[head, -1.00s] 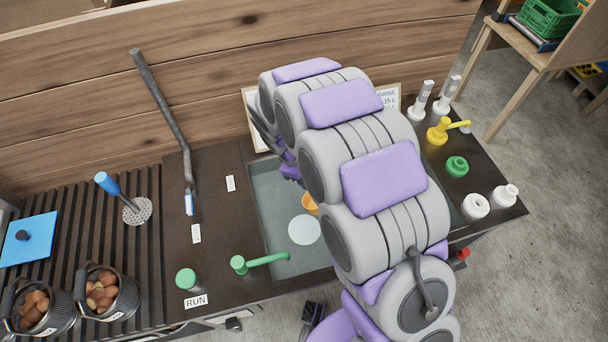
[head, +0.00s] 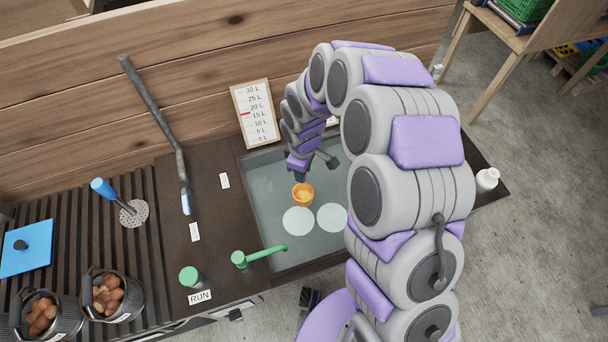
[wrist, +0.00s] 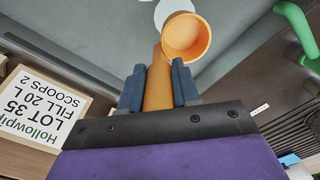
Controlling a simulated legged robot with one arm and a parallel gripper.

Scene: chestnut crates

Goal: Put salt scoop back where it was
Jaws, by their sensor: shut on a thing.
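The orange salt scoop (head: 303,193) is in my gripper above the grey sink basin. In the wrist view, the scoop's round bowl (wrist: 186,38) faces the camera and its handle runs down between the two dark fingers. My gripper (wrist: 159,85) is shut on that handle. In the head view, my gripper (head: 301,176) is small and partly hidden by my own wrist. The bowl looks empty inside. The scoop's original resting place cannot be told from these frames.
The basin (head: 265,185) holds two pale round discs (head: 298,221). A green tap (head: 262,254) reaches over its front edge. A level chart (head: 254,113) leans behind it. A card in the wrist view (wrist: 38,113) reads "FILL 20 L, SCOOPS 2".

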